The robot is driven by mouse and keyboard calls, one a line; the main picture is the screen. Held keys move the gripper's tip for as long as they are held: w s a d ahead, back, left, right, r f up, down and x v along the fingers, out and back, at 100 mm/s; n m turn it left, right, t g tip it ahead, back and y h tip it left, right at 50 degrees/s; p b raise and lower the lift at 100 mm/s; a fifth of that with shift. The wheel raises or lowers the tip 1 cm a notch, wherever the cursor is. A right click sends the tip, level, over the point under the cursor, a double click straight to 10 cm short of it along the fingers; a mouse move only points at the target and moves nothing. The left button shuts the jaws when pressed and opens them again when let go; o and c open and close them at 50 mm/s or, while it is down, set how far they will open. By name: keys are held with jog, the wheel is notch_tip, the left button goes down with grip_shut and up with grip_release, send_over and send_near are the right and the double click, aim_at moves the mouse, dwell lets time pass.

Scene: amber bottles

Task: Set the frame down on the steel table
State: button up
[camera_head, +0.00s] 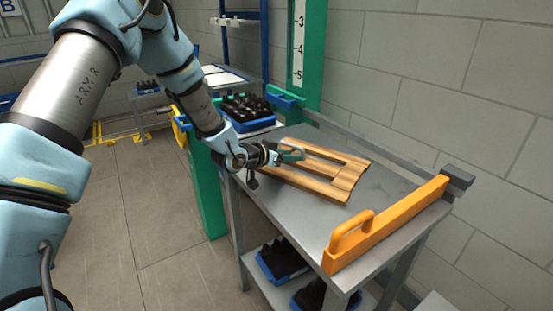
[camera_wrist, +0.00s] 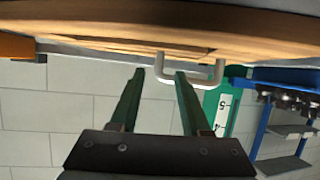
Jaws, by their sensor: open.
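The wooden frame (camera_head: 345,180) lies on the steel table (camera_head: 385,205) in the head view and looks flat on its top. In the wrist view the frame (camera_wrist: 110,25) spans the upper edge, with a pale U-shaped handle (camera_wrist: 218,72) on it. My gripper (camera_head: 291,155) is at the frame's left end. In the wrist view my gripper (camera_wrist: 159,74) has its two green fingers apart, with the tips at the handle and the right finger overlapping it. Whether a finger touches the handle cannot be told.
An orange bar with a handle (camera_head: 385,225) runs along the table's right end. A blue crate of dark bottles (camera_head: 248,110) stands beyond the table, near a green post (camera_head: 312,50). More crates (camera_head: 282,258) sit on the lower shelf. Bare tabletop lies in front of the frame.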

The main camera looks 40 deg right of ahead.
jog(key=b+v, duration=0.2)
jog(key=v, duration=0.6)
jog(key=w+a+n+t+y, duration=0.25)
jog(key=w+a+y, duration=0.2)
jog(key=a, duration=0.75)
jog(key=w+a+n+t+y, duration=0.2)
jog(key=w+a+n+y, duration=0.3)
jog(key=a, duration=0.7)
jog(key=s+a+r+n+g+y, duration=0.1)
jog(key=s+a+n, duration=0.1)
jog(key=s+a, duration=0.2)
jog(key=s+a+r+n+g+y, duration=0.1)
jog(key=s+a+n+g, duration=0.1)
jog(key=a, duration=0.9)
jog(key=s+a+r+n+g+y, duration=0.1)
jog(key=s+a+n, duration=0.2)
jog(key=s+a, duration=0.3)
jog(key=shift+a+r+y, duration=0.25)
jog(key=shift+a+y, duration=0.1)
jog(key=shift+a, duration=0.6)
jog(key=shift+g, duration=0.25)
